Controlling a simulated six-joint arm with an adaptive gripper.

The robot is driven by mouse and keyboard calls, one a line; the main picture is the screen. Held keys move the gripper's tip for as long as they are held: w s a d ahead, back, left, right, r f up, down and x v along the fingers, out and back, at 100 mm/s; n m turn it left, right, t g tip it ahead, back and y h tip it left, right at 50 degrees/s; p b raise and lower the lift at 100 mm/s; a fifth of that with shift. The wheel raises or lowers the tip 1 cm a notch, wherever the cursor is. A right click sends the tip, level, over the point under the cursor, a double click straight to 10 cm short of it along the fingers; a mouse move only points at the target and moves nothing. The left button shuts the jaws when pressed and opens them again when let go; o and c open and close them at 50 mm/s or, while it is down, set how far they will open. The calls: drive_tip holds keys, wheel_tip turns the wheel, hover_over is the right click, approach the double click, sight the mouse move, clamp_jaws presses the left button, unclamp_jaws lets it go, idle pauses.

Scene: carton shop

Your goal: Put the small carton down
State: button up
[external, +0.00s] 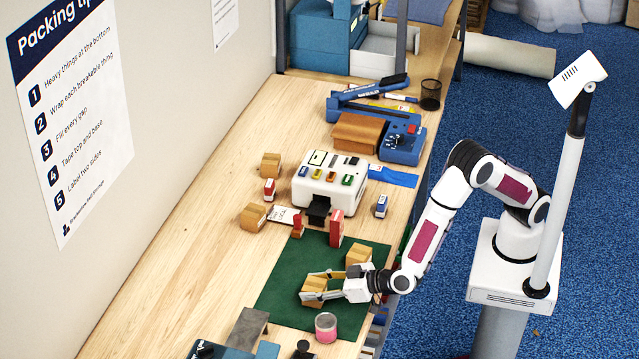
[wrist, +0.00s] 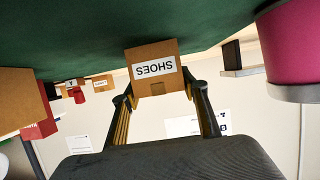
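The small carton (external: 313,287) is a brown box over the green mat (external: 285,285). In the wrist view the carton (wrist: 150,55) shows a white SHOES label that reads upside down. My gripper (external: 320,287) has one finger on each side of the carton, and in the wrist view the fingertips (wrist: 158,92) meet its sides. The gripper is shut on it. The carton is at or just above the mat; I cannot tell whether its underside touches.
A pink tin (external: 326,326) stands close by on the mat, and another brown carton (external: 359,253) sits behind. A red box (external: 336,228) and a white machine (external: 328,185) stand farther back. The wooden table (external: 190,240) is clear at left.

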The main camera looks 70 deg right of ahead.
drive_tip(key=shift+o, duration=1.3)
drive_tip(key=shift+r, duration=0.1)
drive_tip(key=shift+s+r, duration=0.1)
drive_tip(key=v, duration=1.1)
drive_tip(key=shift+s+r, duration=0.2)
drive_tip(key=shift+s, duration=0.15)
